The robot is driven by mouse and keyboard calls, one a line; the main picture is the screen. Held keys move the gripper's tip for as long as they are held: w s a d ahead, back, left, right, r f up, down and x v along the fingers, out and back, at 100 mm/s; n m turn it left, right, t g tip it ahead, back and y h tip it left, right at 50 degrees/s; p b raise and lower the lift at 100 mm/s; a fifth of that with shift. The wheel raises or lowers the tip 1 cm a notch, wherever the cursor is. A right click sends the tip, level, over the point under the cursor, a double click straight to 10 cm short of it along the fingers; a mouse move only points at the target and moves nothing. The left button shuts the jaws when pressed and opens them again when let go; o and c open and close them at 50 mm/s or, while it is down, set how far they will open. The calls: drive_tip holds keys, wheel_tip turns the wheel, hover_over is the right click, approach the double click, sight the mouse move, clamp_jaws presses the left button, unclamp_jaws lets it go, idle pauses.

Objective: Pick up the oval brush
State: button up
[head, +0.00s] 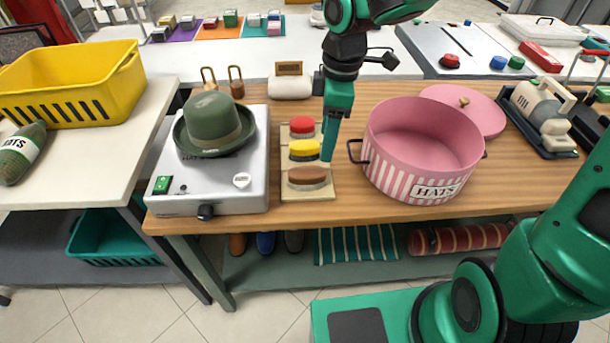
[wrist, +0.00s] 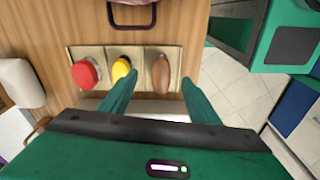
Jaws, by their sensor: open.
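Three brushes sit in a row on a tan board (head: 317,192). The brown brush (head: 307,177) is nearest the table's front edge; in the wrist view the brown brush (wrist: 161,71) has a long oval outline. The yellow brush (head: 304,150) is in the middle, and the red brush (head: 302,126) is farthest back and looks round. My gripper (head: 329,153) points down above the board, beside the yellow brush in the head view. In the wrist view my gripper (wrist: 160,79) is open and empty, its fingertips on either side of the brown brush in the picture; the left finger partly covers the yellow brush.
A grey pressing machine (head: 212,195) with a green hat (head: 213,122) stands left of the board. A pink striped hat box (head: 420,155) stands close on the right, its handle toward the board.

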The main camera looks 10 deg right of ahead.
drive_tip(key=a, duration=0.1)
drive_tip(key=a+n, duration=0.1)
drive_tip(key=a, duration=0.1)
drive_tip(key=shift+a+f+n, duration=0.15)
drive_tip(key=shift+f+n, duration=0.15)
hover_over(307, 170)
drive_tip(key=f, duration=0.4)
drive_tip(key=shift+s+d+f, duration=0.15)
drive_tip(key=shift+d+f, duration=0.05)
drive_tip(key=shift+f, duration=0.05)
drive_tip(key=shift+a+f, duration=0.2)
drive_tip(key=shift+f, duration=2.7)
drive_tip(key=shift+f, duration=0.2)
drive_tip(key=c, duration=1.2)
